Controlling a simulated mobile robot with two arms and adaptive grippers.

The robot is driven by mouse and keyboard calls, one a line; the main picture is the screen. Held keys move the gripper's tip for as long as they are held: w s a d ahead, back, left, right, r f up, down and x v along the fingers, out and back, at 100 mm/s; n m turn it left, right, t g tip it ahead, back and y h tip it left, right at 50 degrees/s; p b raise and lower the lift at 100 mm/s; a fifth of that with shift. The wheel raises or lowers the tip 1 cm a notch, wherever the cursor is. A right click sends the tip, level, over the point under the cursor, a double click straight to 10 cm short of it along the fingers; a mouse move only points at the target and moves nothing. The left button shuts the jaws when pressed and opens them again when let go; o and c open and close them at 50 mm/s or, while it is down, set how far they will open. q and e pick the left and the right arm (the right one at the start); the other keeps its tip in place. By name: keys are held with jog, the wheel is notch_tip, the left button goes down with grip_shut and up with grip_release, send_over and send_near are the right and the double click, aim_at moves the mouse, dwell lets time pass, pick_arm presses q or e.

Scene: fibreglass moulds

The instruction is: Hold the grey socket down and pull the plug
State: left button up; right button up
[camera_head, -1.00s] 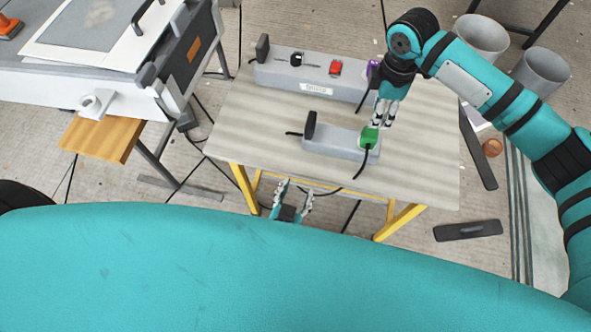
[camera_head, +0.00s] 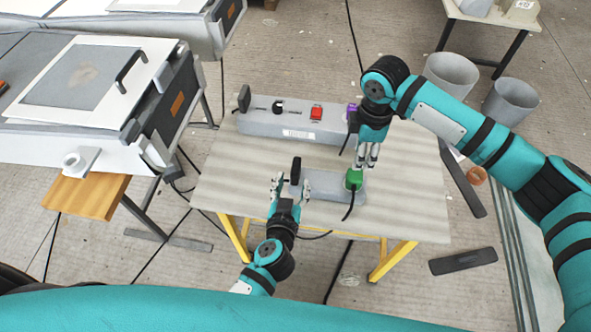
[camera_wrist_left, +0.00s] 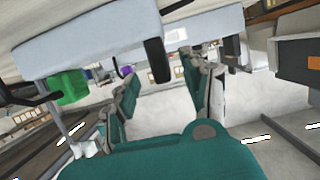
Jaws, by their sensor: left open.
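The grey socket (camera_head: 325,184) is the small block near the table's front edge. A black upright piece (camera_head: 296,170) stands at its left end, and a green plug (camera_head: 354,179) with a black cable is at its right end. My left gripper (camera_head: 291,184) is open at the socket's left end, its fingers apart near the black piece. In the left wrist view the socket (camera_wrist_left: 90,45) and green plug (camera_wrist_left: 68,86) are beyond the open fingers. My right gripper (camera_head: 368,163) points down just behind the green plug; I cannot tell whether it touches the plug.
A longer grey block (camera_head: 265,125) with a red switch (camera_head: 316,113) and purple plug (camera_head: 352,112) lies behind on the table (camera_head: 405,200). A mould bench (camera_head: 95,150) stands at the left. The table's right side is clear. Grey buckets (camera_head: 510,100) stand at the right.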

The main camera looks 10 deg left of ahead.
aim_at(354, 179)
pick_arm(q)
jog(key=x, duration=0.6)
jog(key=shift+w, duration=0.1)
grip_shut()
pick_arm(e)
jog(key=shift+o, duration=0.3)
jog(key=o, duration=0.5)
jog(key=shift+a+f+m, duration=0.15)
jog(key=shift+f+m, duration=0.15)
jog(key=shift+f, duration=0.2)
jog(key=shift+c, duration=0.2)
jog(key=shift+o, duration=0.2)
jog(key=shift+f+m, duration=0.5)
jog(key=shift+f, duration=0.05)
